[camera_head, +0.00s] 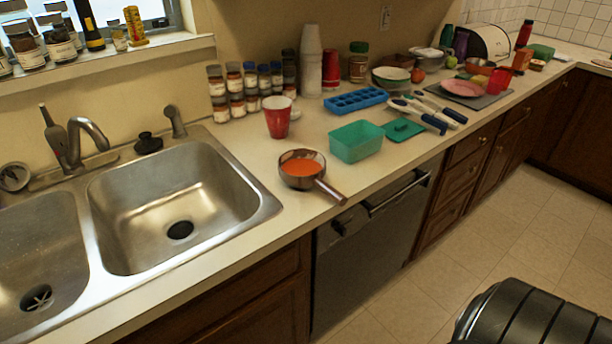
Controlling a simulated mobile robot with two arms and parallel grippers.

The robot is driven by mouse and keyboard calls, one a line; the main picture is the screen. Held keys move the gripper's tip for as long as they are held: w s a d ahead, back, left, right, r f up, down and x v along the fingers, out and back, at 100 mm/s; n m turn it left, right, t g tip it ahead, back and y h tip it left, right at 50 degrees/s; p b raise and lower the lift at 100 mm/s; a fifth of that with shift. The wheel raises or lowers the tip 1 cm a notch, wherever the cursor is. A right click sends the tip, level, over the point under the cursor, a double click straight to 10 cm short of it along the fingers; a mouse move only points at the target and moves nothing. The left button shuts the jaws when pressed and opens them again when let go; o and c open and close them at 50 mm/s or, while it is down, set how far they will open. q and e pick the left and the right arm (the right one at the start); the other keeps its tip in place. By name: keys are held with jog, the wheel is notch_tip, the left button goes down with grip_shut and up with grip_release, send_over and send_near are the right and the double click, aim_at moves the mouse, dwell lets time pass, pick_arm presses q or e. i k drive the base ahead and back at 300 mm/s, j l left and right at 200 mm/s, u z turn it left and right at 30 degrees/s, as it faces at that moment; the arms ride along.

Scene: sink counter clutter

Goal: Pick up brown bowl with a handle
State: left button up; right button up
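A brown bowl with a handle (297,182) stands upright on the counter, just right of the sink and near the front edge. Its inside shows orange. Its handle (331,192) points to the lower right and its end reaches the counter's front edge. Neither of my grippers shows in the head view, and nothing touches the bowl. A black ribbed part at the lower right may be my own body.
A double steel sink (178,205) lies left of the bowl. A red cup (277,117) stands behind it, and a green tub (356,142) to its right. Spice jars (236,92) and white stacked cups (312,65) stand along the wall. The floor (440,255) before the cabinets is clear.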

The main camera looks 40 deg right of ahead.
aim_at(301, 170)
jog(key=z, duration=1.5)
